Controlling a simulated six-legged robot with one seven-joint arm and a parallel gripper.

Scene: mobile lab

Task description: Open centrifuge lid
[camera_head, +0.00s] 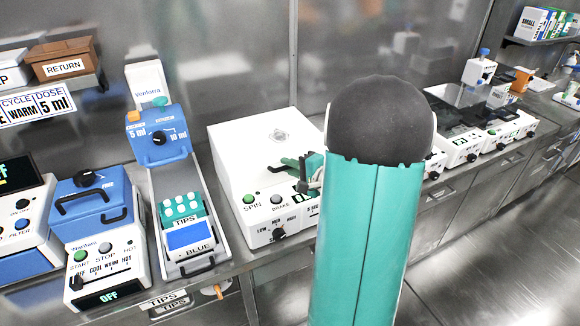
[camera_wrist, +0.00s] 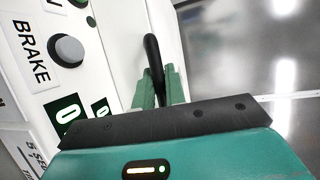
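The centrifuge (camera_head: 255,145) is a white box with SPIN and BRAKE buttons on its front, standing on the counter left of my arm in the head view. Its broad white lid (camera_head: 270,133) lies flat and closed. A black handle (camera_wrist: 152,50) stands out from the centrifuge's front in the wrist view. My gripper (camera_wrist: 162,88) has its two green fingers on either side of this handle, close against it, with the handle filling the gap. In the head view my gripper (camera_head: 303,170) is at the lid's front edge, partly hidden by my arm.
Left of the centrifuge stand a blue-topped Ventorra device (camera_head: 160,140) with a tips rack (camera_head: 182,208) and a blue-lidded heater (camera_head: 92,200). More devices (camera_head: 480,135) line the counter at right. A steel wall rises behind; open floor (camera_head: 500,240) lies at right.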

